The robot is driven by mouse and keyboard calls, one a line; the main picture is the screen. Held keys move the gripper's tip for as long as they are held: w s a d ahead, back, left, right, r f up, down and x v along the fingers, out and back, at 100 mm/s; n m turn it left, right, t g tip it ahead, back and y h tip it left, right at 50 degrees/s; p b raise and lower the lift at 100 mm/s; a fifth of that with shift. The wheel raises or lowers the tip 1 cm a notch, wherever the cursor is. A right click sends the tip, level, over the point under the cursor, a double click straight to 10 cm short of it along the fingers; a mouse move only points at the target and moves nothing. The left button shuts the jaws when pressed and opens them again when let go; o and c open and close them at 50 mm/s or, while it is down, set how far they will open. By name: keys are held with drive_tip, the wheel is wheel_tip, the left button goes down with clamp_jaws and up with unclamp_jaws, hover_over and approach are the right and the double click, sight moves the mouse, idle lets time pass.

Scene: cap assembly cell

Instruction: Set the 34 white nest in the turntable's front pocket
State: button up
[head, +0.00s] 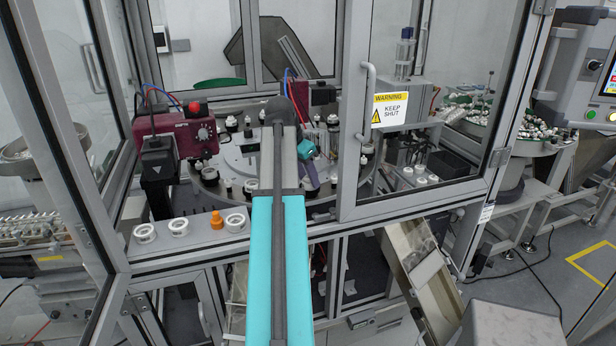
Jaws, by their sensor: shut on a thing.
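My gripper (312,190) is small in the head view, just right of my arm and over the turntable. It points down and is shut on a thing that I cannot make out. The turntable (238,160) is a grey disc inside the cell with dark posts and white-topped parts around its rim. My arm covers its middle and much of its front, so I cannot see the front pocket clearly. White ring-shaped nests (145,233) stand on the front ledge at left, with an orange piece (216,220) among them. Their numbers are too small to read.
A dark red machine unit (172,135) stands left of the turntable. A framed glass door with a warning sign (390,109) stands to the right. More white rings (421,181) sit at right behind the glass.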

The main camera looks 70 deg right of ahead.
drive_tip(key=o, duration=1.1)
drive_tip(key=shift+o, duration=0.2)
drive_tip(key=shift+r, duration=0.15)
drive_tip(key=b+v, duration=0.4)
drive_tip(key=v, duration=0.9)
drive_tip(key=shift+a+r, duration=0.2)
drive_tip(key=shift+a, duration=0.05)
drive_tip(key=shift+w, duration=0.1)
drive_tip(key=shift+p+x, duration=1.3)
drive_tip(key=shift+x, duration=3.4)
drive_tip(key=shift+d+r, duration=0.1)
